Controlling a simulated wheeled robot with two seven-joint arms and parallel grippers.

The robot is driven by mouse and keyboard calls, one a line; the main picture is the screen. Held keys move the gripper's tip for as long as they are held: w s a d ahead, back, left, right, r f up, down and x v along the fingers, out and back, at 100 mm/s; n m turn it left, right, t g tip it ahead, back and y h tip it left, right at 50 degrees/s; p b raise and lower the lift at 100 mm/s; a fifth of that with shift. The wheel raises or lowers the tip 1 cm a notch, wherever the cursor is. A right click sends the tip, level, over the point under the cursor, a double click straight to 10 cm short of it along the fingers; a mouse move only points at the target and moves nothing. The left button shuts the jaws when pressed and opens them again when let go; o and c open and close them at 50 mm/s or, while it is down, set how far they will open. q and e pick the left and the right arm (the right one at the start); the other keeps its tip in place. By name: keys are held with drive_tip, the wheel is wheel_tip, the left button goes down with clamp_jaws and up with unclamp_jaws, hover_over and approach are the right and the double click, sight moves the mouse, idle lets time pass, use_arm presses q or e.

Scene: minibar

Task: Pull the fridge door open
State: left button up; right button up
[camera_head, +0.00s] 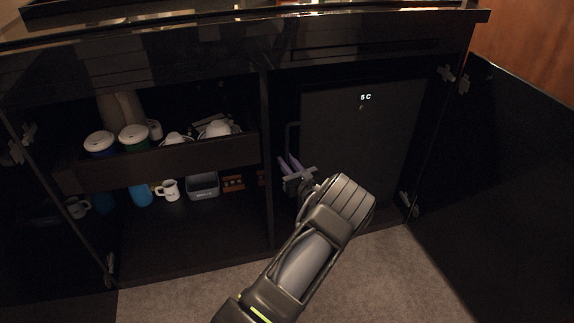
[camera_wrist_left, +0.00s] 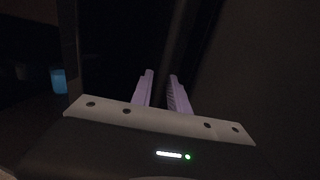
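The dark fridge door (camera_head: 362,140) stands in the right bay of the cabinet in the head view, with a lit "5 C" display. It looks shut. A thin dark handle (camera_head: 288,136) runs upright along its left edge. My left gripper (camera_head: 288,162) is at the lower part of this handle, its pale purple fingers pointing toward the fridge. In the left wrist view the fingers of my left gripper (camera_wrist_left: 160,82) are apart, with a gap between them. The dark picture does not show clearly whether the handle lies between them. My right gripper is not in view.
An open cabinet door (camera_head: 492,185) stands on the right. The left bay holds a drawer (camera_head: 165,165) with lidded cups and, below, a white mug (camera_head: 168,190) and a grey bin (camera_head: 203,186). The carpet (camera_head: 390,275) in front is clear.

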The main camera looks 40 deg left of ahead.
use_arm(q)
clamp_jaws()
idle(1.5)
